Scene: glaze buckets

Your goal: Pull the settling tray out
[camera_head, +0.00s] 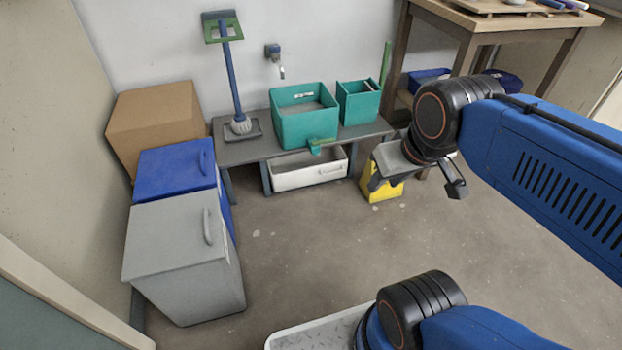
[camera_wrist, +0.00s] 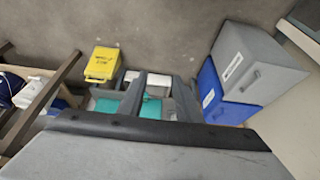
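The settling tray, which I take to be the white drawer-like tray (camera_head: 308,173), sits under the low grey bench (camera_head: 240,152).
A yellow bucket (camera_head: 382,191), also in the wrist view (camera_wrist: 102,63), is on the floor behind my gripper. Grey (camera_head: 185,255) and blue (camera_head: 178,168) bins stand left. Floor before the tray is clear.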

